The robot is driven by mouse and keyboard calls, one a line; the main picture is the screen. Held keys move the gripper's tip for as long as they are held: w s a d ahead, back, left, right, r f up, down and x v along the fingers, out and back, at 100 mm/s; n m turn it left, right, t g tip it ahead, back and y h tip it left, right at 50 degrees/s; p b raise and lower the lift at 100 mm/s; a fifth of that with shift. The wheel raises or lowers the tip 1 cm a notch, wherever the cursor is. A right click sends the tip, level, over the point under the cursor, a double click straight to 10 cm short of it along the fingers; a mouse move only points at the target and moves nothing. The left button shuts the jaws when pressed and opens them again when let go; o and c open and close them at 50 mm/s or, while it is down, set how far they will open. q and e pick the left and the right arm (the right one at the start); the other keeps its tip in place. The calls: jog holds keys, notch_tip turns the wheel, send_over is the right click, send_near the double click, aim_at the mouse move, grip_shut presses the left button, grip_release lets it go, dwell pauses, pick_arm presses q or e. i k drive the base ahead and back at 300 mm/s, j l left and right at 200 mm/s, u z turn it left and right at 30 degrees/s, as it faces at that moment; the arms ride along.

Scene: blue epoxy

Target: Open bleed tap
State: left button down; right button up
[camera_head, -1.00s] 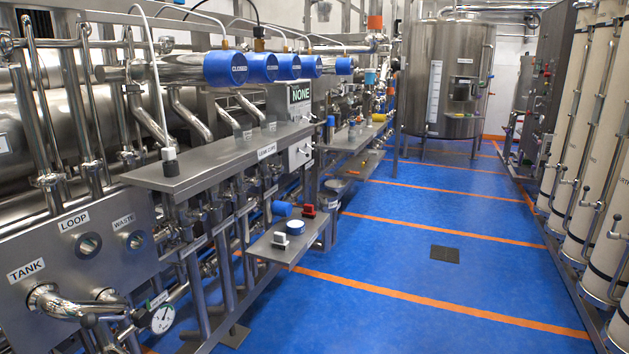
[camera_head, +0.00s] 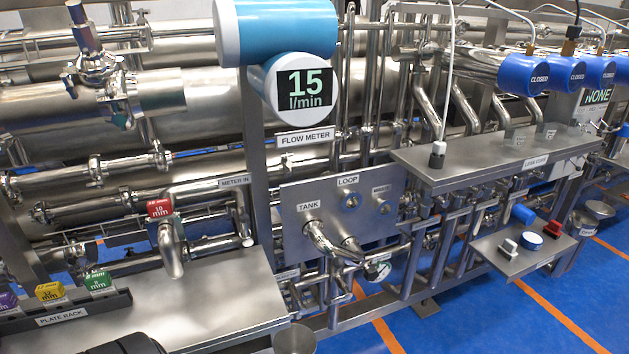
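I see no label naming a bleed tap, so I cannot tell which fitting it is. A steel valve-like fitting (camera_head: 95,70) stands on the pipework at upper left. A downturned steel spout (camera_head: 170,250) with a red 10 mm block (camera_head: 160,208) on top is at left, near the METER IN label (camera_head: 233,182). A flow meter (camera_head: 295,90) reads 15 l/min. A panel (camera_head: 290,235) carries TANK and LOOP ports, with a bent steel pipe (camera_head: 322,240) at the TANK port. Neither gripper shows; a dark rounded shape at the bottom edge is unclear.
A steel bench (camera_head: 220,300) with a PLATE RACK (camera_head: 62,318) of coloured blocks fills the lower left. A grey round object (camera_head: 295,340) is cut off at the bottom. A small shelf (camera_head: 535,255) holds several items at right. Blue floor (camera_head: 480,315) is clear at lower right.

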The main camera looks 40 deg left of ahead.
aim_at(301, 309)
jog(key=u, duration=1.55)
